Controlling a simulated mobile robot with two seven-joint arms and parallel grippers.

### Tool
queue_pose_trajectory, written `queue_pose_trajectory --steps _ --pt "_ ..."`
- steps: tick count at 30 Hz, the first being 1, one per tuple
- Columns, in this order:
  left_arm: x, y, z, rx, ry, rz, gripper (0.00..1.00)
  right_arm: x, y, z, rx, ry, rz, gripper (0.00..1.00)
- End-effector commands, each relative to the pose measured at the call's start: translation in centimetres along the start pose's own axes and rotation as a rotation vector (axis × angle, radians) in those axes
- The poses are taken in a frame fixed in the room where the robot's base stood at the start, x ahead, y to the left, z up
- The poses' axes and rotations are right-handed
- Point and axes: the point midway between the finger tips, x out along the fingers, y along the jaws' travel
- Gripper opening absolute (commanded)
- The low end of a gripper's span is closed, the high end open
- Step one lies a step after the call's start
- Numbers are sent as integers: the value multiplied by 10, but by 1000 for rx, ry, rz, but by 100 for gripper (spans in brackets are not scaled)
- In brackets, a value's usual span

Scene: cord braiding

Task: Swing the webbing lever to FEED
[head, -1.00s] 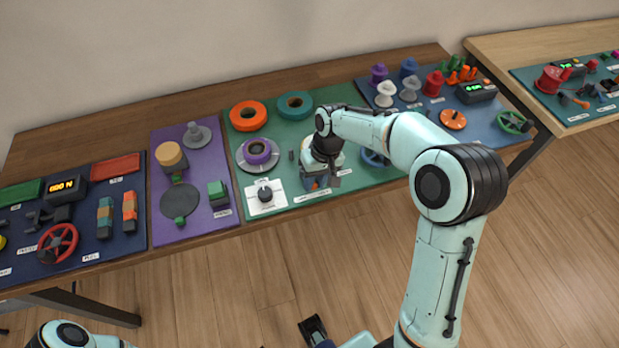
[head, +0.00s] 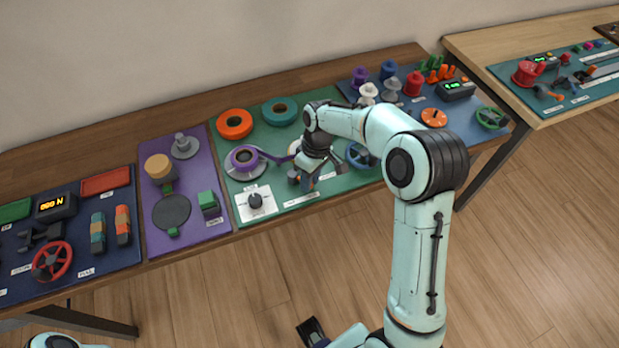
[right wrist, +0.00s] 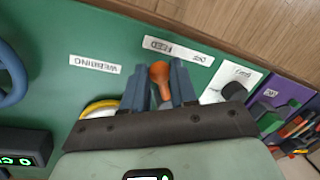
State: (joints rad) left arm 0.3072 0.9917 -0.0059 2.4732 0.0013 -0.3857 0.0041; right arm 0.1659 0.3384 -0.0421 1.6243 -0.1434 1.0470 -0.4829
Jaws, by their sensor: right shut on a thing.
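The orange webbing lever (right wrist: 159,74) shows in the right wrist view between the two blue-grey fingers of my right gripper (right wrist: 160,82), which is shut on it. Its rounded end lies beside the FEED word of the white label strip (right wrist: 178,50), which reads upside down there. A WEBBING label (right wrist: 95,63) lies to the left. In the head view my right gripper (head: 304,182) is low over the front of the green panel (head: 290,143) and hides most of the lever. A purple band (head: 270,155) runs from the purple roll (head: 243,158) toward the gripper.
A white plate with a dark knob (head: 255,201) sits left of the gripper. A blue wheel (head: 360,156) stands close on its right. Orange (head: 234,124) and teal (head: 280,111) rolls lie behind. The table's front edge is near.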

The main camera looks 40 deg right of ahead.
Motion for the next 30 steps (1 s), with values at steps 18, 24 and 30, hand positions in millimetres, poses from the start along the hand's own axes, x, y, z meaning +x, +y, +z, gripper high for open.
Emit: queue_pose_trajectory --steps 18,24,30 --pt "0 0 0 0 0 0 43 -1 1 0 0 1 2 51" --pt "-2 1 0 0 1 0 43 -14 1 -1 1 5 4 51" --pt "-7 3 -1 1 3 1 43 -56 1 -1 1 8 5 51"
